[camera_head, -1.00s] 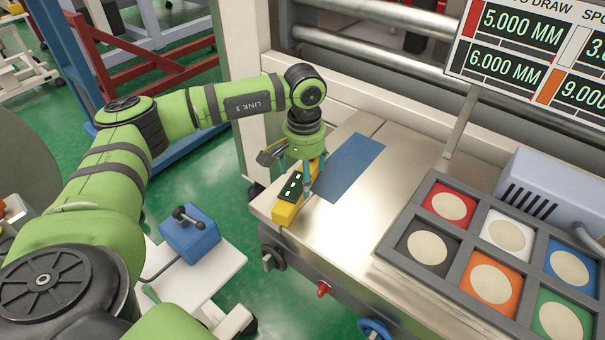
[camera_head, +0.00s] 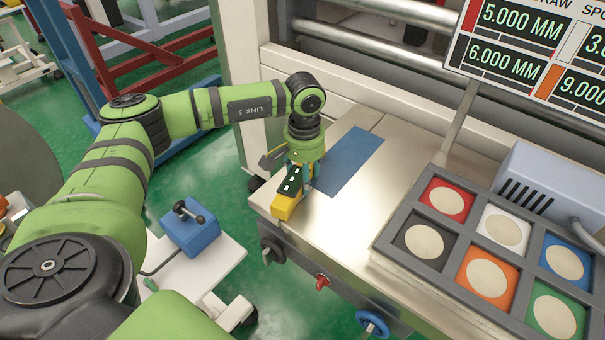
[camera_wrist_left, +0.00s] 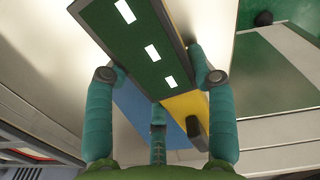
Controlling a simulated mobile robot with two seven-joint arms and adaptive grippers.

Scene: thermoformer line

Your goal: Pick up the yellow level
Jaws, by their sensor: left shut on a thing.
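The yellow level (camera_head: 283,207) is a yellow bar with a dark green top marked with white rectangles. It lies near the left front corner of the metal table, and I see no clear gap beneath it. My left gripper (camera_head: 300,178) points down over its far part, with the fingers around its sides. In the left wrist view, the level (camera_wrist_left: 188,104) runs between the teal fingers of my left gripper (camera_wrist_left: 160,78), which are shut on it. The palm hides part of the level in the head view. My right gripper is not in view.
A blue mat (camera_head: 349,160) lies just right of the gripper. A grey tray (camera_head: 454,238) with coloured compartments and a pale box (camera_head: 548,180) stand at the right. A display panel (camera_head: 530,55) hangs above. The table's middle is clear.

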